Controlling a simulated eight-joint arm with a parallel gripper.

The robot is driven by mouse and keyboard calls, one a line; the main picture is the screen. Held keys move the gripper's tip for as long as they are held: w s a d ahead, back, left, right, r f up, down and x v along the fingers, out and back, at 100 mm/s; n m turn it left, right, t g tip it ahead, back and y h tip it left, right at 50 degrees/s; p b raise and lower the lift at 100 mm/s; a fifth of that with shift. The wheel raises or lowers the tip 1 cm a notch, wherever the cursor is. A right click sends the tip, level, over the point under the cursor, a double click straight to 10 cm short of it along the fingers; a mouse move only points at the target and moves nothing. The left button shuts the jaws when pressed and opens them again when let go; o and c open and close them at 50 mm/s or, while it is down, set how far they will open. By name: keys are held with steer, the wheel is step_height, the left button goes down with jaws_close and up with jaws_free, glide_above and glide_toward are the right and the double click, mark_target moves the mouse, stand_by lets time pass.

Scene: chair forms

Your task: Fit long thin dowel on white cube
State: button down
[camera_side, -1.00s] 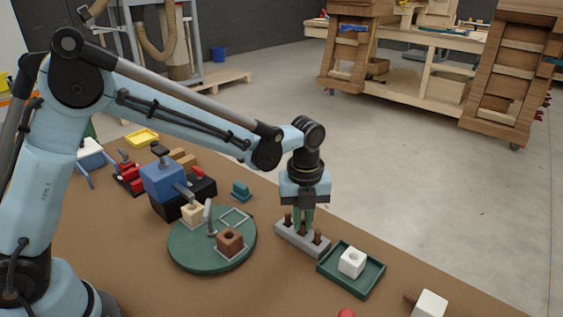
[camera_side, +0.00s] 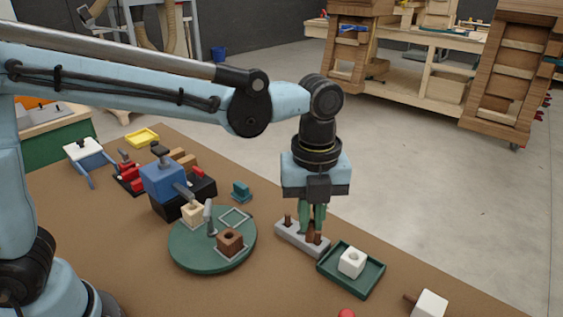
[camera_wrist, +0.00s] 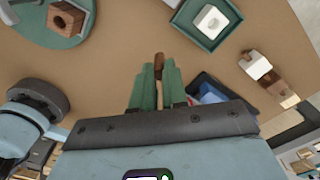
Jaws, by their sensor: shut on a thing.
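My gripper (camera_side: 312,226) has its green fingers shut on a thin brown dowel, whose end (camera_wrist: 159,62) shows between the fingertips in the wrist view. In the side view the gripper is over the grey dowel rack (camera_side: 290,236); I cannot tell whether the held dowel is clear of it. Other brown dowels stand upright at the rack's left and right. The white cube (camera_side: 351,263), with a round hole on top, sits in a green tray (camera_side: 363,287) right of the rack. It also shows in the wrist view (camera_wrist: 211,20). The hole looks empty.
A green round plate (camera_side: 190,252) holds a brown cube (camera_side: 230,240) and a pale cube (camera_side: 193,212). A blue and black device (camera_side: 165,183) stands behind it. Another white block (camera_side: 430,304) with a brown peg lies at the front right.

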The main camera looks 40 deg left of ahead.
steer(key=w+d, duration=0.6)
steer(key=w, duration=0.1)
steer(key=shift+w+a+f, duration=0.1)
steer(key=shift+f, duration=1.35)
steer(key=shift+w+a+f, duration=0.1)
steer(key=shift+f, duration=1.3)
steer(key=shift+f, duration=1.45)
steer(key=c, duration=1.1)
jaws_free()
steer(key=shift+o, duration=0.5)
steer(key=o, duration=0.5)
